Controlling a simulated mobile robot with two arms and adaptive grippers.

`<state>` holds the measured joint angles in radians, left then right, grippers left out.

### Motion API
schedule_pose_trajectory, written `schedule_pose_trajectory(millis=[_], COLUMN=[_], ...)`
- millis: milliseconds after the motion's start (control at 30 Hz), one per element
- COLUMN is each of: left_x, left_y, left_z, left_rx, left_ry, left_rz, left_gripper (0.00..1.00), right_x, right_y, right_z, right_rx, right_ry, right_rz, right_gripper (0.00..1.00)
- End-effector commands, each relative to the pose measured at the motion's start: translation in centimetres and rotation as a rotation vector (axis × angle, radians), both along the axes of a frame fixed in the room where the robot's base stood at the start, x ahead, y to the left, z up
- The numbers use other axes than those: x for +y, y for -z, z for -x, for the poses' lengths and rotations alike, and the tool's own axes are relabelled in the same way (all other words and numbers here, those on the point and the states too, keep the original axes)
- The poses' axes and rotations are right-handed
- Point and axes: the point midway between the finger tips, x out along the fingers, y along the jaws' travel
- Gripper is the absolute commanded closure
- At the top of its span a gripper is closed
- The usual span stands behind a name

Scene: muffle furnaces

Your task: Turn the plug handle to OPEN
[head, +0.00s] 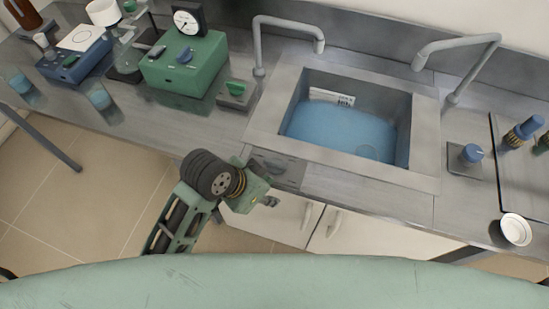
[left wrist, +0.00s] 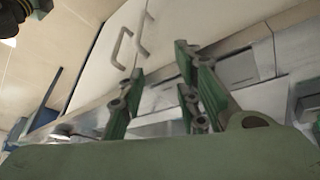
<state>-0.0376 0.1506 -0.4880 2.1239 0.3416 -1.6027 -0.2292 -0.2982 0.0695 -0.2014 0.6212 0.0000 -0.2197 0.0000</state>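The sink (head: 432,120) holds blue water, with a round disc faintly visible at its bottom. A green handle (head: 237,88) on a small grey plate stands left of the sink, and a blue knob (head: 472,153) on a plate stands right of it. I cannot tell which of them is the plug handle, and no OPEN mark is readable. My left gripper (head: 270,184) is at the counter's front edge, below and left of the sink, apart from both. In the left wrist view its fingers (left wrist: 160,98) are spread with nothing between them. My right gripper is not in view.
A green box with a gauge (head: 185,65) and a blue device (head: 75,58) stand at the left. A white bowl (head: 516,230) sits at the right front edge. White cabinet doors (head: 275,217) are below the counter.

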Motion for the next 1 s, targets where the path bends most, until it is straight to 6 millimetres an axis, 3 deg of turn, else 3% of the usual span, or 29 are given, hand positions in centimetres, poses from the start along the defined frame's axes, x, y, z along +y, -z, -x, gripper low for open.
schedule_pose_trajectory(millis=[300, 467, 700, 833, 1000], left_x=[-5.3, -7.0, -5.1, -3.5, -2.5], left_y=[-2.3, -3.5, -5.5, -6.6, -6.9], left_z=[-2.4, -4.0, -7.9, -9.6, -10.4], left_rx=[-0.052, -0.071, -0.043, -0.017, 0.003], left_ry=[0.358, 0.612, 0.927, 1.000, 1.032], left_rz=[-0.046, -0.139, -0.367, -0.449, -0.487], left_gripper=[0.70, 0.70, 0.70, 0.70, 0.70], right_x=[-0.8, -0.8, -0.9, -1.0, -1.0], right_y=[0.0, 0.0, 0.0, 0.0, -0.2], right_z=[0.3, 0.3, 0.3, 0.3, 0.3], right_rx=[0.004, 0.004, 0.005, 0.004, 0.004], right_ry=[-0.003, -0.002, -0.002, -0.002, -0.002], right_rz=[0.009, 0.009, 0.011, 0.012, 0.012], right_gripper=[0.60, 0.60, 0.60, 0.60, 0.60])
